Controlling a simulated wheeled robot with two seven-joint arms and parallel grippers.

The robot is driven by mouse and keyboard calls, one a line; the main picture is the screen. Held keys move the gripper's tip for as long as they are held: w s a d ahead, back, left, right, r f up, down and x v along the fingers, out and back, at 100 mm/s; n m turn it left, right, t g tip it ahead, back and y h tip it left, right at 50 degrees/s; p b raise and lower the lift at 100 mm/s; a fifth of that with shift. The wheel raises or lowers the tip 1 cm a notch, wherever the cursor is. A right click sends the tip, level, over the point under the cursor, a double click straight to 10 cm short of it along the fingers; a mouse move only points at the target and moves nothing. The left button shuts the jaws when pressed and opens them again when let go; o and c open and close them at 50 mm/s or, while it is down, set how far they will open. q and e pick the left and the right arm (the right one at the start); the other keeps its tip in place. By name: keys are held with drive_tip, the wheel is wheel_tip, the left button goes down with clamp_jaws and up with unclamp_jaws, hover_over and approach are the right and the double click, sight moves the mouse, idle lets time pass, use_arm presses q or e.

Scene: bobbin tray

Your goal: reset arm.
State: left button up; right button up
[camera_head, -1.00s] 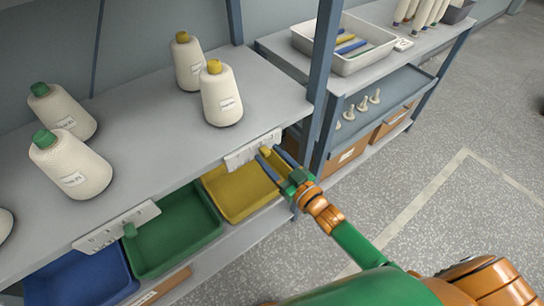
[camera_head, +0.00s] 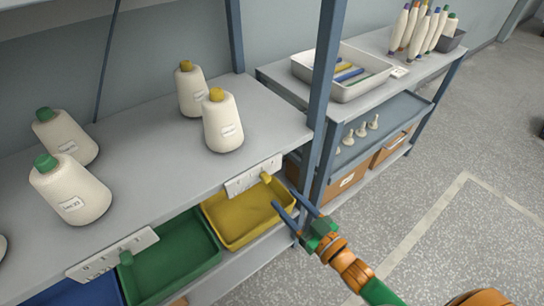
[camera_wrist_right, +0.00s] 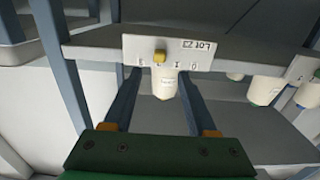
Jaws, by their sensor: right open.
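My right gripper (camera_head: 296,212) is open and empty, at the front right of the yellow tray (camera_head: 240,236) under the shelf. In the right wrist view its two fingers (camera_wrist_right: 158,95) are spread apart, below a white label plate (camera_wrist_right: 140,47) with a yellow knob (camera_wrist_right: 160,56). The same label plate shows in the head view (camera_head: 246,178) on the shelf's front edge, with its yellow knob (camera_head: 266,178). My left gripper is not in view.
Yellow-topped bobbins (camera_head: 222,122) and green-topped bobbins (camera_head: 72,190) stand on the shelf (camera_head: 150,135). A green tray (camera_head: 170,262) and a blue tray (camera_head: 80,294) lie below. A blue post (camera_head: 322,100) stands behind my right gripper. The floor (camera_head: 440,150) at right is clear.

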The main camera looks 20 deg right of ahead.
drive_tip(key=s+d+f+m+g+h, duration=0.1)
drive_tip(key=s+d+f+g+h, duration=0.2)
drive_tip(key=f, duration=0.6)
drive_tip(key=s+f+g+h, duration=0.1)
drive_tip(key=s+f+g, duration=0.3)
drive_tip(key=f, duration=0.5)
drive_tip(key=s+d+f+m+g+h, duration=0.1)
drive_tip(key=s+d+f+g, duration=0.1)
drive_tip(key=s+f, duration=0.45)
drive_tip(key=s+f+g, duration=0.3)
drive_tip(key=s+f, duration=0.2)
drive_tip(key=s, duration=0.3)
drive_tip(key=s+a+f+g+h, duration=0.1)
drive_tip(key=s+f+g, duration=0.3)
drive_tip(key=s, duration=0.5)
drive_tip(key=shift+s+f, duration=0.2)
drive_tip(key=shift+f, duration=0.55)
